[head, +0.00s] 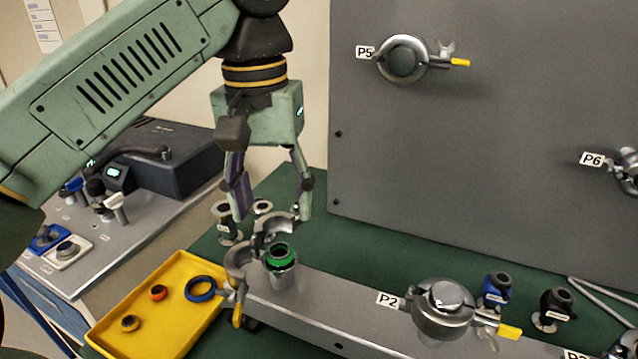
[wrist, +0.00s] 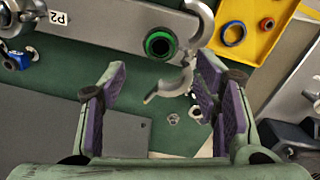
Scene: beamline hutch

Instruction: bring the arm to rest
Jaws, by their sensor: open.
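My gripper (head: 272,213) points down above the left end of the grey beam (head: 335,305), its two fingers spread with nothing between them. Below it, a metal port (head: 284,278) with a green ring (head: 280,254) on top stands upright. An open metal clamp (head: 238,257) lies spread beside that port, close under the fingertips; I cannot tell whether they touch. In the wrist view my gripper (wrist: 160,80) is also open, with the green ring (wrist: 160,45) beyond the fingertips and a clamp half (wrist: 170,86) seen between the fingers.
A yellow tray (head: 178,336) with blue, red and yellowish rings lies left. Port P2 (head: 443,305) has a closed clamp. Blue (head: 496,288) and black (head: 553,307) fittings stand behind the beam. A grey panel (head: 480,130) with P5 and P6 rises at right. A dark box (head: 165,150) sits left.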

